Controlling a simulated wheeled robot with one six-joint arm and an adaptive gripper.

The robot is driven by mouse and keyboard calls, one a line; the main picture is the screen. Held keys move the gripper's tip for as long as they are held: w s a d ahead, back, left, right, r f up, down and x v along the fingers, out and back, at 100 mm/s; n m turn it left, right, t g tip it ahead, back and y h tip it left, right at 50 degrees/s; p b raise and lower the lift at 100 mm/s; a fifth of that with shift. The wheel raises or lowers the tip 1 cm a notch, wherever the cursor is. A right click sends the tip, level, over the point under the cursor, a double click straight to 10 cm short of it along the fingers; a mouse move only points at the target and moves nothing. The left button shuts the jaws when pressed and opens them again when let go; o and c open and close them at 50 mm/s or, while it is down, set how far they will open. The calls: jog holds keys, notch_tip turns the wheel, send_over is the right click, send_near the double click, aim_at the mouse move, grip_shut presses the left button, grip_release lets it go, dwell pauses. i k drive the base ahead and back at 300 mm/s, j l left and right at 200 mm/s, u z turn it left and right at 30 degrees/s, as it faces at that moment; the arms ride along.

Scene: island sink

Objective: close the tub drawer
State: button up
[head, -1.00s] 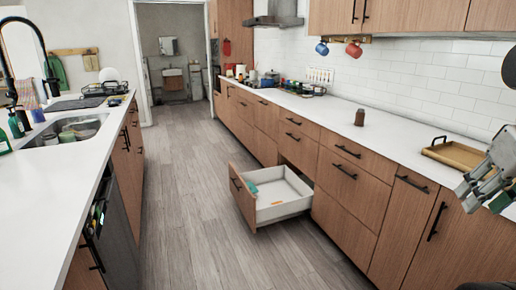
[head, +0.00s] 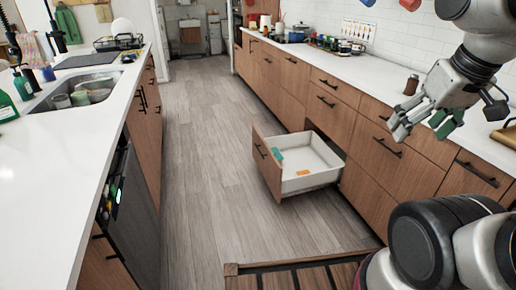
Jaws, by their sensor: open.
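The tub drawer (head: 310,178) is pulled out from the right-hand row of cabinets, low down. It has a wooden front (head: 266,160) with a dark bar handle (head: 259,151) and a white tub inside. A green item (head: 278,154) and a small orange item (head: 302,172) lie in it. My gripper (head: 418,128) is in the air at the upper right, in front of the counter edge. It is apart from the drawer, above and to the right of it in the picture. Its fingers are open, and I see nothing between them.
The island (head: 75,135) with its sink (head: 82,92) runs along the left. The grey floor (head: 200,190) between is clear. A slatted wooden thing (head: 300,275) is at the bottom. A brown jar (head: 411,85) stands on the right counter.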

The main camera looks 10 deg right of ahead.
aim_at(302, 150)
jog(key=i+j+z, duration=0.1)
jog(key=i+j, duration=0.4)
jog(key=i, duration=0.15)
jog(key=i+j+z, duration=0.1)
jog(key=i+j, duration=0.45)
jog(key=i, duration=0.1)
